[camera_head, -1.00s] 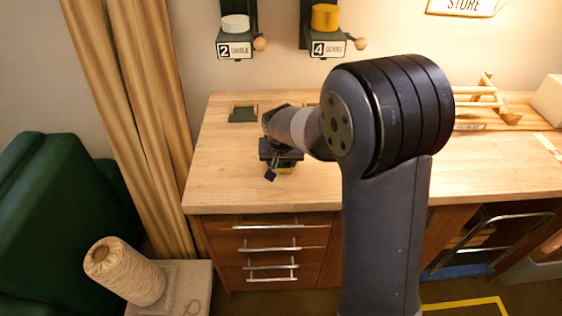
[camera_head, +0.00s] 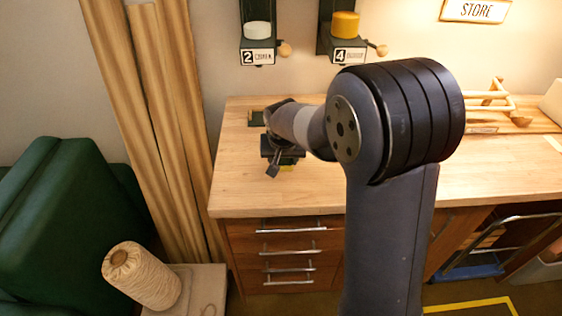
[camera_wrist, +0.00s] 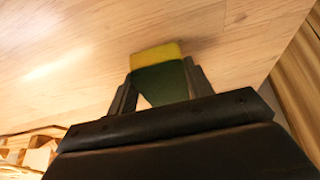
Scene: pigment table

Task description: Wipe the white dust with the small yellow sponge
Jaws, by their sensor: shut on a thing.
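My gripper (camera_wrist: 158,88) is shut on the small sponge (camera_wrist: 157,54), which has a yellow end and a dark green part between the fingers. In the head view my gripper (camera_head: 282,166) is over the left part of the wooden worktop, and a bit of the sponge's yellow (camera_head: 287,169) shows below it. The sponge is at or just above the worktop; I cannot tell if it touches. A pale streak shows on the wood in the wrist view, but I cannot tell if it is white dust or glare.
The worktop (camera_head: 235,190) is bare around the gripper. A dark square (camera_head: 256,118) lies behind it, partly hidden by my arm. Wooden planks (camera_head: 165,120) stand at the left edge. Two wall dispensers (camera_head: 257,35) hang behind. A wooden rack (camera_head: 490,100) is at the right.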

